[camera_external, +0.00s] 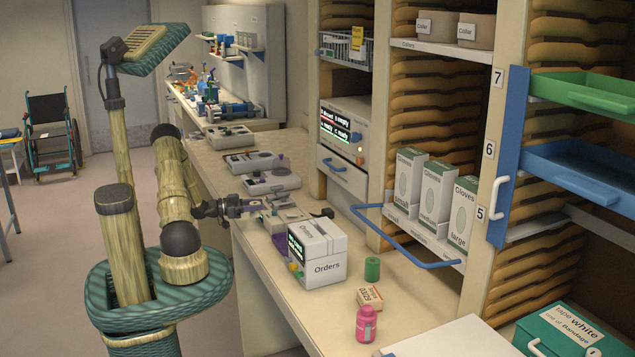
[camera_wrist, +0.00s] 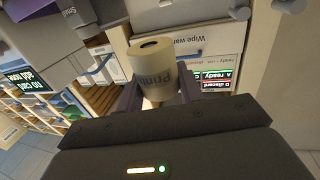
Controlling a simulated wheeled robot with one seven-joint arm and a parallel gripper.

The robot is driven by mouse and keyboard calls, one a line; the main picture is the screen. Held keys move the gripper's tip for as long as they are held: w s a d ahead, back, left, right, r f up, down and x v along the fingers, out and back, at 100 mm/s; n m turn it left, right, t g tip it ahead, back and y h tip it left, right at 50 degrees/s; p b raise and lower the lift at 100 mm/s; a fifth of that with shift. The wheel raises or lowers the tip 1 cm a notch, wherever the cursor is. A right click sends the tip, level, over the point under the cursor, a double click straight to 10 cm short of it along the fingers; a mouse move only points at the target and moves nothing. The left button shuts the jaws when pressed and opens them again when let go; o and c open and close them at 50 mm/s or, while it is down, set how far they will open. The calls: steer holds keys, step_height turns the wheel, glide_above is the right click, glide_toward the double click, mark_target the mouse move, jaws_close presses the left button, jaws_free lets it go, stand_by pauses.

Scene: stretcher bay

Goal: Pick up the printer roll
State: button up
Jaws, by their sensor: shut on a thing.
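The printer roll (camera_wrist: 150,62) is a cream cylinder with a dark core hole and partly readable "Print" lettering. In the wrist view it stands between the two dark fingers of my gripper (camera_wrist: 157,92), which is shut on it. Its lower part is hidden by the gripper body. In the external view my gripper (camera_external: 234,207) is over the counter, left of the white "Orders" machine (camera_external: 318,262). I cannot make out the roll clearly in that view.
On the counter (camera_external: 335,320) are a green roll (camera_external: 372,268), a small labelled box (camera_external: 370,297) and a pink bottle (camera_external: 366,324). Grey devices (camera_external: 272,182) line the counter further back. A blue rail (camera_external: 405,240) juts out before the glove boxes (camera_external: 436,191). Open floor lies left.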

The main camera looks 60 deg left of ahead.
steer(key=shift+r, duration=0.6)
